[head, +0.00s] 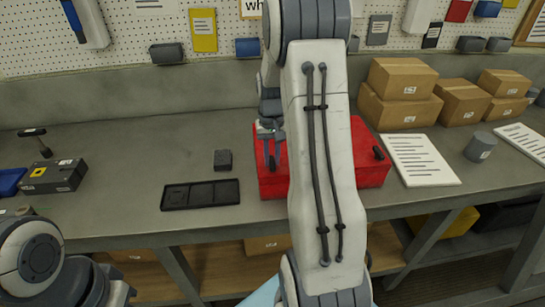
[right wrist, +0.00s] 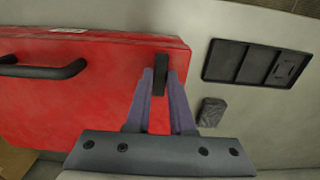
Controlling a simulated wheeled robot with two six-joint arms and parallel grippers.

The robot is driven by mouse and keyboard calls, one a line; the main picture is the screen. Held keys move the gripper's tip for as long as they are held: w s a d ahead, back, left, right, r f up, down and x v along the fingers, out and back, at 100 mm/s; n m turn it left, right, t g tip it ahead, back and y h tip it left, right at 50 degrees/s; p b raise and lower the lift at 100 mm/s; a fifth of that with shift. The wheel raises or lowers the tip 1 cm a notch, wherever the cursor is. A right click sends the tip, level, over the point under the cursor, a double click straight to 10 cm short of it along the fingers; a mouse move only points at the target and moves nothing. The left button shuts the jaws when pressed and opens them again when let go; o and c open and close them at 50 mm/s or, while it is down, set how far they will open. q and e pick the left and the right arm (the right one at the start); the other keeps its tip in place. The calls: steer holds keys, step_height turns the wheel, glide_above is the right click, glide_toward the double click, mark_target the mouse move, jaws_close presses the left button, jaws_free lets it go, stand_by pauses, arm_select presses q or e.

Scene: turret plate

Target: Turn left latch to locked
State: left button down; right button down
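A red case (head: 372,168) lies on the bench, its middle hidden by my right arm in the head view. In the right wrist view the red case (right wrist: 60,110) has a short black latch (right wrist: 160,72) near the end facing the tray. My right gripper (right wrist: 158,90) has a finger on each side of this latch, and both look pressed against it. In the head view my right gripper (head: 269,140) is over the left end of the case and hides the latch. Another dark latch (head: 378,152) is at the case's right end. My left gripper is out of view.
A black bar handle (right wrist: 40,69) is on the case. A black compartment tray (head: 200,195) and a small dark block (head: 223,160) lie left of it. Paper (head: 420,160), a grey cylinder (head: 480,147) and cardboard boxes (head: 402,78) are to the right.

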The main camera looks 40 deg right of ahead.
steer(key=n, duration=0.4)
steer(key=shift+w+d+r+n+p, duration=0.1)
steer(key=shift+n+p, duration=0.25)
steer(key=shift+n, duration=0.05)
steer(key=n, duration=0.4)
steer(key=n+p, duration=0.1)
steer(key=n, duration=0.4)
steer(key=shift+w, duration=0.1)
steer(key=shift+n, duration=2.2)
steer(key=c, duration=0.8)
jaws_free()
steer(key=shift+a, duration=0.2)
steer(key=shift+d, duration=0.15)
